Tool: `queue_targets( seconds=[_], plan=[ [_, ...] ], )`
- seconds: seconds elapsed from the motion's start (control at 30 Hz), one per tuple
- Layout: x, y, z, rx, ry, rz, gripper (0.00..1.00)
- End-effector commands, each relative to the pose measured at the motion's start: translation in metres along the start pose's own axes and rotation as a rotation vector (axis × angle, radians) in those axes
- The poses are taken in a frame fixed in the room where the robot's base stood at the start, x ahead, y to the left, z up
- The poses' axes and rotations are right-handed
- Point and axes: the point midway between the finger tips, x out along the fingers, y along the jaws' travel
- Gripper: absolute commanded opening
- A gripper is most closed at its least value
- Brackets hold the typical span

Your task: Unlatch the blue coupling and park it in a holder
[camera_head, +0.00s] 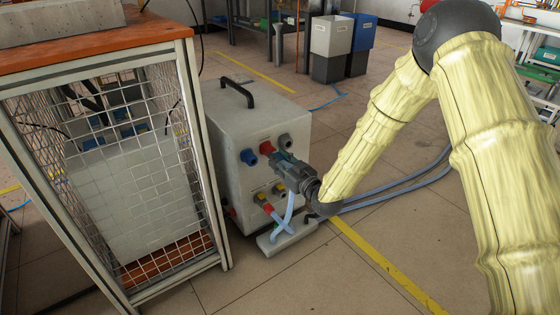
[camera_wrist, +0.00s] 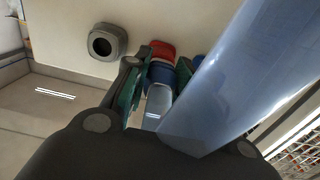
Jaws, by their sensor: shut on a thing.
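A pale box-shaped unit (camera_head: 232,130) with a black top handle stands on the floor. Its front has a blue round fitting (camera_head: 248,157), a red one (camera_head: 266,148) and a grey round socket (camera_head: 285,141). My gripper (camera_head: 281,160) is at the front by the red fitting. In the wrist view its green-padded fingers (camera_wrist: 158,88) are shut around the blue coupling (camera_wrist: 161,73), which sits against the red ring (camera_wrist: 162,50). A pale blue hose (camera_wrist: 225,85) covers the right side. The grey socket (camera_wrist: 103,42) is empty. The head view hides the coupling behind my gripper.
Lower on the front are yellow and red fittings (camera_head: 268,208) with a hose. A low pale plate (camera_head: 265,243) lies at the unit's foot. A wire-mesh cage (camera_head: 120,180) with an orange top stands close on the left. Hoses (camera_head: 400,180) run right across open floor.

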Motion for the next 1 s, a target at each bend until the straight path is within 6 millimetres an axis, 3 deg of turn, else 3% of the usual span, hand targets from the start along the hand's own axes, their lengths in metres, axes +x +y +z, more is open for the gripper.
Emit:
queue_targets(
  seconds=[0.57,0.6,0.7,1.0],
  plan=[
    [0.0069,0.0000,-0.0003,0.000,0.000,0.000,0.00],
    [0.0067,0.0000,-0.0001,0.000,0.000,0.000,0.33],
    [0.0066,0.0000,-0.0002,0.000,0.000,0.000,0.51],
    [0.0061,0.0001,-0.0001,0.000,0.000,0.000,0.51]
  ],
)
